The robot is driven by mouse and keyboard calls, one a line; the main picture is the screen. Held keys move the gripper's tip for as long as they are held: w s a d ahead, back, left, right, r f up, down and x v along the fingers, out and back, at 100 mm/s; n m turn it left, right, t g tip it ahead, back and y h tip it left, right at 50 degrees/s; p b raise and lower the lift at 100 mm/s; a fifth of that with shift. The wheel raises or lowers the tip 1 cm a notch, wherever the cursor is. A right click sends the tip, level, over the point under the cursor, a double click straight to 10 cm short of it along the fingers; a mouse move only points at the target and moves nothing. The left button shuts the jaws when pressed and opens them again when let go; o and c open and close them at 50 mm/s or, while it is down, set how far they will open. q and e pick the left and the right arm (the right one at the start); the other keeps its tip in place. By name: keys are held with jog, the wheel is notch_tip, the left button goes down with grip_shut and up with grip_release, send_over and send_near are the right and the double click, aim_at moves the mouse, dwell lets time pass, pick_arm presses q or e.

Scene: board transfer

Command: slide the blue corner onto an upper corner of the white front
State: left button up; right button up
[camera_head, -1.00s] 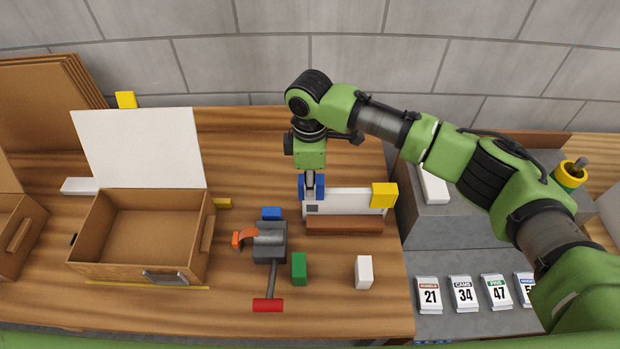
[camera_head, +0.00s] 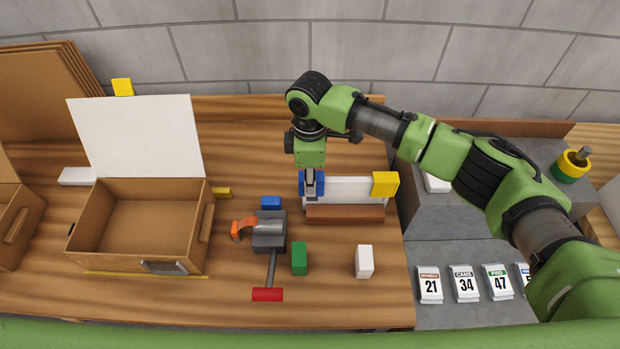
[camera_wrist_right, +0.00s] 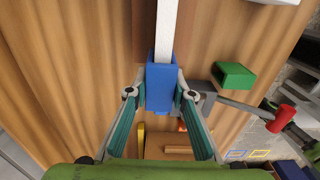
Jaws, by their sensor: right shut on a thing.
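The white front (camera_head: 348,189) stands upright in a brown wooden holder (camera_head: 346,213). A yellow corner (camera_head: 384,184) sits on its upper right corner. My right gripper (camera_head: 311,188) is shut on the blue corner (camera_head: 302,184) at the front's upper left end. In the right wrist view, the blue corner (camera_wrist_right: 161,82) lies between the fingertips (camera_wrist_right: 160,97), in line with the white front's top edge (camera_wrist_right: 166,28), which meets it or runs into it. How far it is seated is hidden. My left gripper is not in view.
A white block (camera_head: 364,261) stands in front.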

jog(key=shift+f, duration=0.2)
dwell(0.5)
jog(key=o, duration=1)
jog(key=shift+c, duration=0.2)
notch_tip(320, 180, up, 12)
